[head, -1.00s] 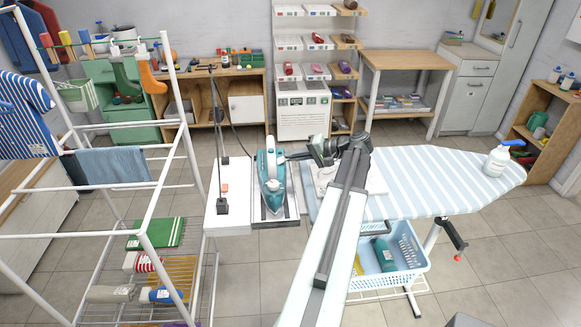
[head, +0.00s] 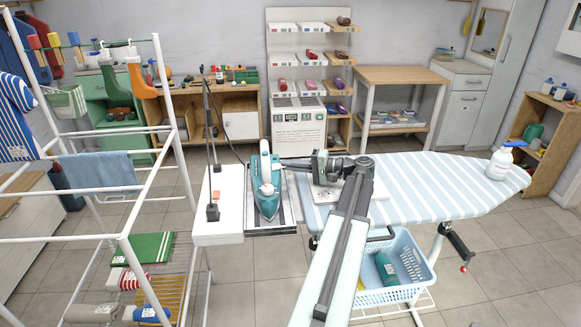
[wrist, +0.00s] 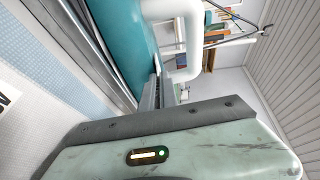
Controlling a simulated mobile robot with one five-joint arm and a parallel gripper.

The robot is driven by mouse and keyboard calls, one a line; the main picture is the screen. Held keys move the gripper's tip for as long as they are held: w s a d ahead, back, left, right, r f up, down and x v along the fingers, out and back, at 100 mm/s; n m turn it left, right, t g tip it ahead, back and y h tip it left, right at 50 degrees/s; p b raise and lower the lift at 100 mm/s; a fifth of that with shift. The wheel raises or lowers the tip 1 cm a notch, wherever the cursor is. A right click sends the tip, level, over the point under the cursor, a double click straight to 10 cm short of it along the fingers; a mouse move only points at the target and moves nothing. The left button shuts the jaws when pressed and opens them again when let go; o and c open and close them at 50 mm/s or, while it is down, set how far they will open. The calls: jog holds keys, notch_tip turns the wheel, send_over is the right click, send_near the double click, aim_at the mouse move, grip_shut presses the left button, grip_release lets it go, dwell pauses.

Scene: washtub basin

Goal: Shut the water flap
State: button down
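The teal and white iron (head: 266,190) stands on a dark rest at the left end of the ironing board, its white handle upward. The water flap is too small to make out in the head view. My gripper (head: 286,160) is just right of the iron's upper part, pointing left at it. In the wrist view the iron's teal body (wrist: 122,38) and white handle (wrist: 186,45) are close beyond my gripper's fingers (wrist: 163,91). The fingers look close together with nothing visible between them. I cannot tell whether they touch the iron.
The striped ironing board (head: 430,185) extends right, with a spray bottle (head: 499,163) on it. A cord post (head: 212,190) stands left of the iron. The white drying rack (head: 125,240) stands further left. Floor is clear at right.

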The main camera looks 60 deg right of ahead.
jog(key=c, duration=1.9)
grip_release()
jog(key=p+v, duration=0.1)
jog(key=v, duration=0.6)
jog(key=shift+s+d+r, duration=0.1)
jog(key=shift+s, duration=0.25)
